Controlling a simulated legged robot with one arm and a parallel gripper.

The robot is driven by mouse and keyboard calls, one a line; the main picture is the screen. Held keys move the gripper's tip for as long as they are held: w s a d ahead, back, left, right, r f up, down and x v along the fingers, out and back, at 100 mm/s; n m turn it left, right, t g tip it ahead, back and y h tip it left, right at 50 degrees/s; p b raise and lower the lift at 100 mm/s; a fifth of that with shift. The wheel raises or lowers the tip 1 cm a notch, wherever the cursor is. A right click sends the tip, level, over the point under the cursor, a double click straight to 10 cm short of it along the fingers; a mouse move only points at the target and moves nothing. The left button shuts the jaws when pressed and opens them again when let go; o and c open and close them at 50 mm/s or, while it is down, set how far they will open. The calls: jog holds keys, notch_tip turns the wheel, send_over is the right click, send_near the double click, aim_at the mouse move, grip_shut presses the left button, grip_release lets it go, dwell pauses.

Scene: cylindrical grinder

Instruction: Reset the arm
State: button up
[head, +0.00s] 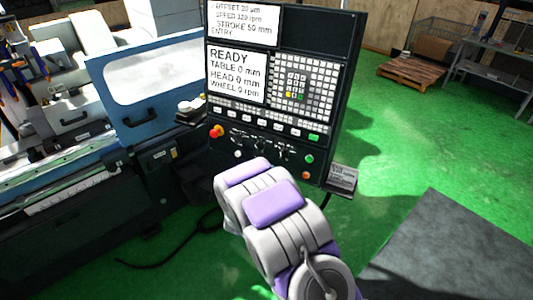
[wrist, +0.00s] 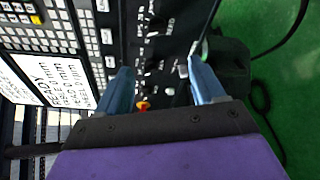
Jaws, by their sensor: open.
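My arm (head: 275,215), grey with purple pads, reaches up from the bottom of the head view toward the lower part of the control panel (head: 345,75). Its gripper end is hidden behind the arm in the head view. In the wrist view my gripper (wrist: 160,78) has two blue fingers spread apart with nothing held between them. Behind the fingers lies the panel's lower strip with dark knobs (wrist: 153,65) and a red and yellow button (wrist: 143,105). I cannot tell whether the fingers touch the panel.
The grinder with its blue windowed door (head: 125,122) stands at the left. A black cable (head: 165,262) lies on the green floor. A dark mat (head: 455,250) is at the lower right. A wooden pallet (head: 410,72) and a metal table (head: 500,65) stand farther back. Open floor lies right of the panel.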

jog(key=s+a+m+g+y+b, duration=0.2)
jog(key=s+m+g+y+b, duration=0.65)
jog(key=s, duration=1.05)
jog(key=s+d+m+g+h+b, duration=0.1)
jog(key=s+d+m+g+b, duration=0.1)
jog(key=s, duration=0.8)
jog(key=s+d+m+g+h+b, duration=0.1)
jog(key=s+d+m+g+b, duration=0.2)
jog(key=s, duration=0.8)
jog(key=s+d+m+g+h+b, duration=0.1)
jog(key=s+m+b, duration=0.3)
jog(key=s, duration=0.6)
jog(key=shift+s+d+f+g+b, duration=0.15)
jog(key=shift+d+g+b, duration=0.45)
jog(key=shift+d+g, duration=0.2)
jog(key=shift+c, duration=0.2)
